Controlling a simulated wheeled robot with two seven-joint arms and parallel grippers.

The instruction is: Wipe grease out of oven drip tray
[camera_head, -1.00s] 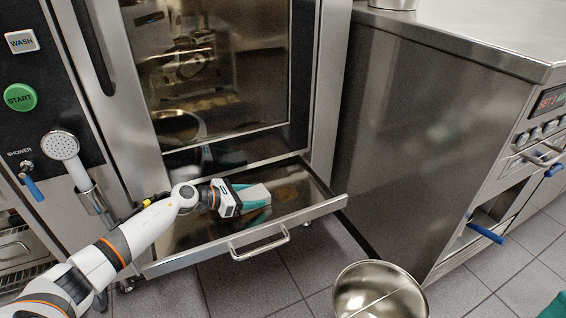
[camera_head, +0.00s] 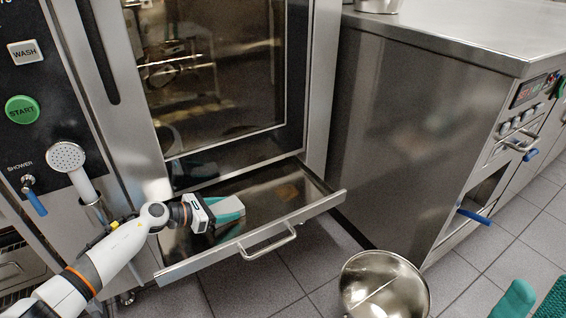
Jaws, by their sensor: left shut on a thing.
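The drip tray (camera_head: 317,212) is a pulled-out metal drawer under the oven (camera_head: 225,80), with a bar handle on its front. A small brownish grease patch (camera_head: 288,192) shows on its floor toward the right back. My left gripper (camera_head: 214,213) is inside the tray at its left part. My right gripper is not in view.
A steel bowl (camera_head: 383,287) stands on the floor in front, right of the tray. Teal and green items (camera_head: 516,300) show at the lower right corner. A steel counter unit (camera_head: 400,130) stands close on the right. A shower head (camera_head: 66,156) hangs at left.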

